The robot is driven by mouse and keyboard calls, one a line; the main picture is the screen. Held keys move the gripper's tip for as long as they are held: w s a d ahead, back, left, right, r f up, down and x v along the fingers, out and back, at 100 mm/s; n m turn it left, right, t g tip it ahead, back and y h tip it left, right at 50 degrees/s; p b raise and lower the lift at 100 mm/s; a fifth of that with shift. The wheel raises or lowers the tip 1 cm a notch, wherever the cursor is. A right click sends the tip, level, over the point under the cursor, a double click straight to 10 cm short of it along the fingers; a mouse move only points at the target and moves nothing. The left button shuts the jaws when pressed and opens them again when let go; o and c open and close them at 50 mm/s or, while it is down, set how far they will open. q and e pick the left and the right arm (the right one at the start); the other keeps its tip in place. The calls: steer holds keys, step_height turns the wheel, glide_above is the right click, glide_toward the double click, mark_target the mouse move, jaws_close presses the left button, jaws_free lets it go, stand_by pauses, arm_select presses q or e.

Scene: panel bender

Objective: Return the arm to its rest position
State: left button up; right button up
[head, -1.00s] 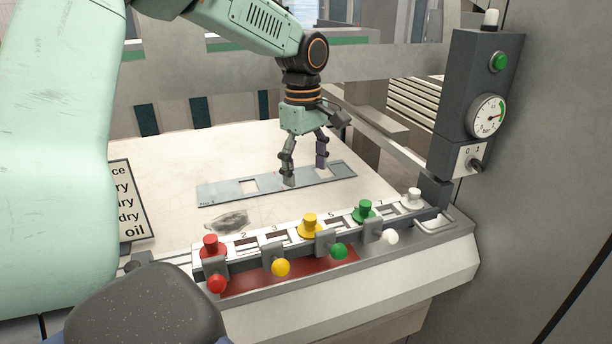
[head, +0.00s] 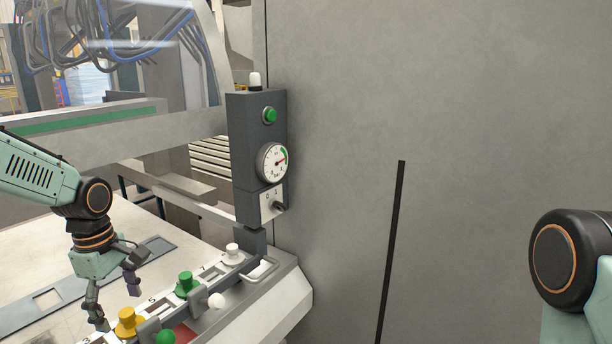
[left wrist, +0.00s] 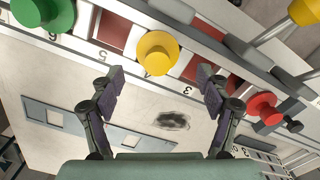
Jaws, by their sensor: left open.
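My left gripper (head: 116,306) is open and empty at lower left in the head view. Its fingers point down, close behind the yellow knob (head: 128,322) on the control strip. In the left wrist view, the two fingers of the open gripper (left wrist: 160,82) stand apart. The yellow knob (left wrist: 157,53) shows beyond the gap between them, and nothing is between the fingers. A black and orange joint of my right arm (head: 568,262) shows at the right edge of the head view. My right gripper is out of view.
The strip also carries a green knob (head: 186,285), a white knob (head: 233,252) and a red knob (left wrist: 263,108). A flat metal plate (head: 72,284) lies on the pale table behind. A grey post with a gauge (head: 273,162) stands before a large grey wall (head: 420,110).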

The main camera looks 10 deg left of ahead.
arm_select(q)
steer(key=shift+w+f, duration=0.2)
steer(key=shift+f, duration=0.7)
steer(key=shift+r, duration=0.3)
steer(key=shift+s+r, duration=0.15)
steer(key=shift+s, duration=0.05)
steer(key=shift+d, duration=0.1)
